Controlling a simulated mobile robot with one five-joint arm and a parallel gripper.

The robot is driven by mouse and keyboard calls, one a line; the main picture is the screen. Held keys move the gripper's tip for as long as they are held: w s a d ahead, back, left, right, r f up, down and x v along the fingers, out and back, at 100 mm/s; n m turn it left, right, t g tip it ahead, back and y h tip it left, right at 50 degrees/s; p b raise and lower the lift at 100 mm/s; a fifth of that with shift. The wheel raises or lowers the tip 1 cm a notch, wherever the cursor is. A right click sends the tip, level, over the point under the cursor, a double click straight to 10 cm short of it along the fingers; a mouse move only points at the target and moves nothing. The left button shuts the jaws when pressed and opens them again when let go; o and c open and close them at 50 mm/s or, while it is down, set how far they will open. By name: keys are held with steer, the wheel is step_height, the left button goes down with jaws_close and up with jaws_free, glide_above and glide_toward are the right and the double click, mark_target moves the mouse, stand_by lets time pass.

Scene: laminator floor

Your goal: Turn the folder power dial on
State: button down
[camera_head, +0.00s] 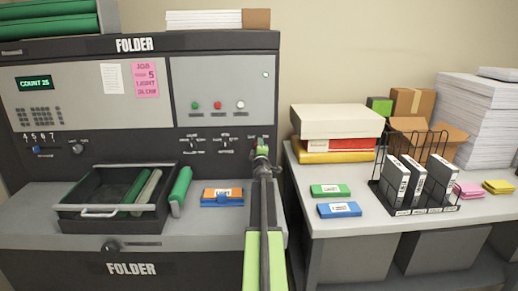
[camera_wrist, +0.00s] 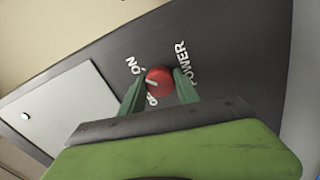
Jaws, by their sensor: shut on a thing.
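The folder power dial (camera_wrist: 158,80) is a red round knob with a white pointer mark, on the dark panel of the folder. In the wrist view the white words ON and POWER show around it, and OFF is partly covered. The pointer mark points to the picture's left; I cannot tell which word it lines up with. My gripper (camera_wrist: 158,88) is shut on the dial, with one green finger on each side. In the head view my gripper (camera_head: 261,149) is at the right end of the folder's panel (camera_head: 120,120), and my arm hides most of the dial.
An open black drawer (camera_head: 75,190) with green and grey rollers juts out left of my arm. An orange and blue box (camera_head: 222,196) lies on the folder's ledge. On the right, a table (camera_head: 370,222) holds a wire rack (camera_head: 450,190), boxes and paper.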

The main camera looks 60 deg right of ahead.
steer(key=c, duration=0.9)
jaws_free()
steer(key=v, duration=1.7)
steer(key=shift+a+b, duration=0.25)
steer(key=shift+b, duration=0.1)
steer(key=shift+s+f, duration=0.1)
